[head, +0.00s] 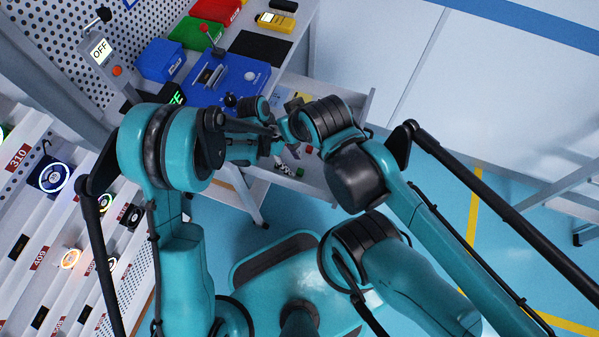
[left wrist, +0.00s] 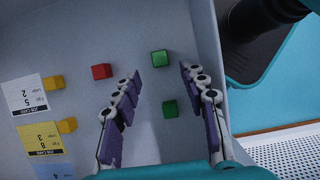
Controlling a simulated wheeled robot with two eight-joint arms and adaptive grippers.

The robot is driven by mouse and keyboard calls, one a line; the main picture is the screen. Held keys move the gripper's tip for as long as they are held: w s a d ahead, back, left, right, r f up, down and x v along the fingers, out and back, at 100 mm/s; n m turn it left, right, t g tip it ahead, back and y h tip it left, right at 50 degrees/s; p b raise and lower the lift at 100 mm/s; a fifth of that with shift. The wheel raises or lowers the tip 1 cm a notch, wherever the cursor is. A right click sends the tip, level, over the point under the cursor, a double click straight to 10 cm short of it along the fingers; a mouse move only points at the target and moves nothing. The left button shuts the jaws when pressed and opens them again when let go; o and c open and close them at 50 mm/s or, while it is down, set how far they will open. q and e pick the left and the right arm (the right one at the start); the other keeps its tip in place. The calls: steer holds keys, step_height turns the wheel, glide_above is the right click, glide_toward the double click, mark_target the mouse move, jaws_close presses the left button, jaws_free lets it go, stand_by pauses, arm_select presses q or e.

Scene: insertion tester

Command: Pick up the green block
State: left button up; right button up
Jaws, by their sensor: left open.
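Two green blocks lie on the pale drawer floor in the left wrist view: one green block (left wrist: 159,58) farther off and one green block (left wrist: 170,109) nearer. My left gripper (left wrist: 158,76) is open above the drawer, its purple-padded fingers apart on either side of the blocks in the picture, with nothing held. In the head view the left gripper (head: 284,158) reaches over the open drawer (head: 318,186), partly hidden by my arms. A small green block (head: 300,171) shows there at the drawer's front. I cannot make out my right gripper.
A red block (left wrist: 102,71) and two yellow blocks, one (left wrist: 53,82) and one (left wrist: 67,125), lie left of the fingers near printed cards (left wrist: 29,95). Drawer walls close in around. A blue tester box (head: 222,80) stands on the bench above.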

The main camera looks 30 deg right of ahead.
mark_target(297, 170)
arm_select(q)
steer(key=b+x, duration=0.1)
steer(key=x, duration=0.2)
steer(key=shift+s+f, duration=0.1)
steer(key=shift+f, duration=0.15)
steer(key=shift+r, duration=0.1)
steer(key=c, duration=0.8)
steer(key=shift+c, duration=0.2)
